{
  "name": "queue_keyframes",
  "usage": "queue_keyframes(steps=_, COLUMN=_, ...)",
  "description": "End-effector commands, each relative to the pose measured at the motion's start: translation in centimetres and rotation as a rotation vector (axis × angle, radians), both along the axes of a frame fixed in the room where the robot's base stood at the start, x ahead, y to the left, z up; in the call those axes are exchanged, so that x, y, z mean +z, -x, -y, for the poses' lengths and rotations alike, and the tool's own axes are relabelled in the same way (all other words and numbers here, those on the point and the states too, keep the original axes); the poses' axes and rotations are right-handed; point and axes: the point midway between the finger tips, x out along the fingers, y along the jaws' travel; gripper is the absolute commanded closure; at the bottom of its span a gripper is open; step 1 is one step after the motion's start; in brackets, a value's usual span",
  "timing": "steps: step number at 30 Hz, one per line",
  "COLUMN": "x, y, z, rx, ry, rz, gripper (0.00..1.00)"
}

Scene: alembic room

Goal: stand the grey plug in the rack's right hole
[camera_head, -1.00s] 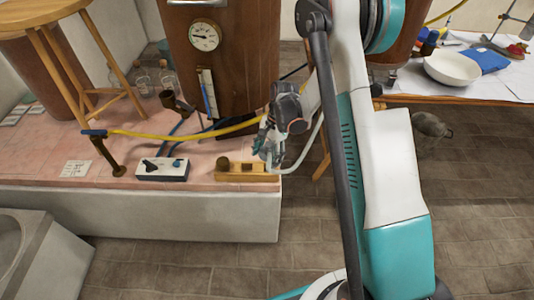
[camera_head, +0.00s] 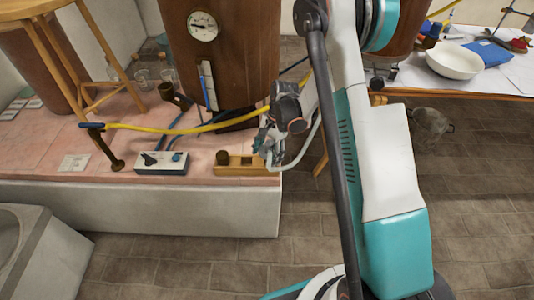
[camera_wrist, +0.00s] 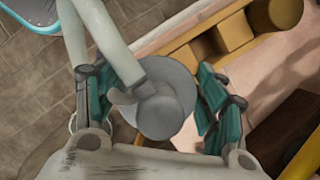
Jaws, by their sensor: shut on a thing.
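My gripper (camera_wrist: 150,94) is shut on the grey plug (camera_wrist: 170,112), whose round grey face shows between the teal finger pads in the wrist view. In the head view my gripper (camera_head: 268,144) is above the right end of the wooden rack (camera_head: 240,171). The held plug is hard to make out there. A dark brown plug (camera_head: 222,157) stands at the rack's left end. In the wrist view the rack (camera_wrist: 236,30) lies at upper right, beyond the plug. The right hole is partly hidden, and I cannot tell whether the plug touches the rack.
A switch box (camera_head: 162,162) stands left of the rack on the pink tiled ledge (camera_head: 45,160). A yellow hose (camera_head: 180,129) crosses behind it to the wooden vessel (camera_head: 235,65). The ledge ends just right of the rack. A table with a white bowl (camera_head: 453,63) is at right.

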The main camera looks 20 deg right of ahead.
Motion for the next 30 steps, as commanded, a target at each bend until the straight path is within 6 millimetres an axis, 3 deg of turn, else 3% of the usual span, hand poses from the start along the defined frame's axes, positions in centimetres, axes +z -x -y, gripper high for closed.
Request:
queue_keyframes(steps=11, x=-0.1, y=0.0, z=0.0, rx=0.0, ry=0.0, rz=0.0, gripper=0.59)
queue_keyframes(steps=30, x=-2.1, y=0.0, z=0.0, rx=0.0, ry=0.0, rz=0.0, gripper=0.59)
